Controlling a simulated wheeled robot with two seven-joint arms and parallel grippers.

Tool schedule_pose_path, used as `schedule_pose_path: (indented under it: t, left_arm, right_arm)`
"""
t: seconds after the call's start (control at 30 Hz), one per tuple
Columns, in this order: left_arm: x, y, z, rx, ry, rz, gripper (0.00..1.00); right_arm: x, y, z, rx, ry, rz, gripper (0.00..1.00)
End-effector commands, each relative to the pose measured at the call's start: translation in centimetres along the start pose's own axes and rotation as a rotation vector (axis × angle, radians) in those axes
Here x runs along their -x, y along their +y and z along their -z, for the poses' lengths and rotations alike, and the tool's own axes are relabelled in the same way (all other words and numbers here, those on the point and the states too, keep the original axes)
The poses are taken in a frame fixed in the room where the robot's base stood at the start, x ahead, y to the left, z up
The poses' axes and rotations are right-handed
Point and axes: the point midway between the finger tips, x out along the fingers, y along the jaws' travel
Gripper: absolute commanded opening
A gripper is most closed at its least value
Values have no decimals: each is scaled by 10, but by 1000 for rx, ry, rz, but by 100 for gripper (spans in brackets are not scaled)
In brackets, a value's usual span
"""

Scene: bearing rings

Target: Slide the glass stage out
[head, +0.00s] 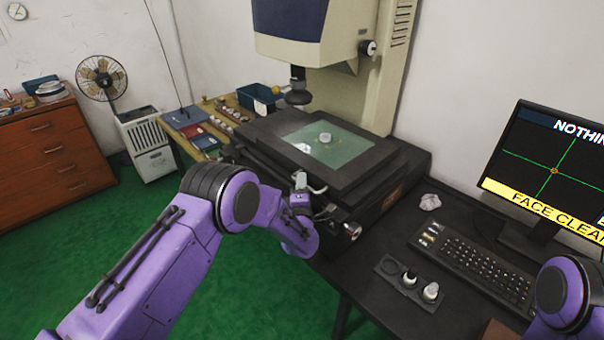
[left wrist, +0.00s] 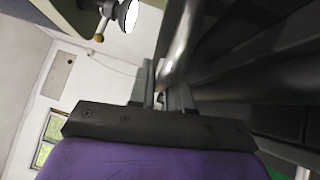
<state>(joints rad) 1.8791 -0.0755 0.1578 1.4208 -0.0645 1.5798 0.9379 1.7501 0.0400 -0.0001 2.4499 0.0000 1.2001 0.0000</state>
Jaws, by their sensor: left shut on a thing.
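The glass stage (head: 352,152) is a pale green pane set in a dark frame on the measuring machine, below its lens. A small pale ring-like part (head: 325,138) and a white scrap (head: 303,148) lie on the glass. My left gripper (head: 300,184) is at the front left edge of the stage. It is shut on a metal bar handle, which shows between the fingers in the left wrist view (left wrist: 178,55). The fingertips are partly hidden in the head view. My right gripper is not in view; only part of my right arm shows at the lower right.
A lens barrel (head: 298,92) hangs above the stage. A knob (head: 352,230) sticks out in front. A keyboard (head: 474,265), a monitor (head: 548,160), a block with small knobs (head: 408,283) and crumpled paper (head: 430,202) are on the dark table to the right.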

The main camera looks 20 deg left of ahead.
Motion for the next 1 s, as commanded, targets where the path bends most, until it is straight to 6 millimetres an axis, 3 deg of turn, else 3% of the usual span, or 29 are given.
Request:
schedule_pose_path:
  t: [0.3,0.77,0.8,0.83,1.0]
  left_arm:
    - [24,0,-12,-1,20,-1,0]
    - [27,-1,-15,-1,22,1,0]
    - [27,-1,-15,-1,21,1,31]
    - [27,-1,-15,-1,21,1,38]
    - [27,0,-17,-1,17,0,38]
  right_arm:
    - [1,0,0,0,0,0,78]
    - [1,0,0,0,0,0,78]
    - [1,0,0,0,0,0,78]
    - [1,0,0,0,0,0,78]
    - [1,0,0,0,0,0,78]
